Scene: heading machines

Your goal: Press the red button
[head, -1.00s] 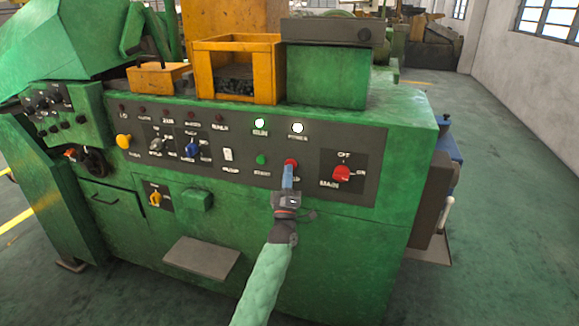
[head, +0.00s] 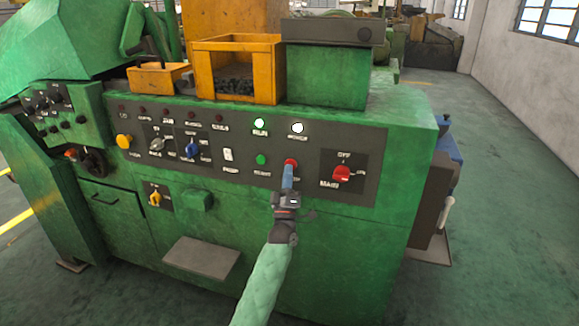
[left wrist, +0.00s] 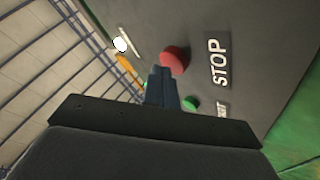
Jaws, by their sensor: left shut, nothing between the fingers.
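The red button (head: 291,162) sits on the dark control panel of a green machine, to the right of the green start button (head: 261,160). In the left wrist view the red button (left wrist: 175,60) stands beside the word STOP, just past my fingertips. My left gripper (head: 288,172) is shut and empty, its blue fingers pointing up at the button's lower edge. In the left wrist view the shut fingers (left wrist: 161,72) overlap the button's left side; I cannot tell whether they touch it. My right gripper is not in view.
A red main switch (head: 342,174) is right of the button. A yellow knob (head: 124,141), a blue selector (head: 192,150) and a white switch (head: 228,154) are to the left. A grey step plate (head: 201,257) juts out below. Open floor lies to the right.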

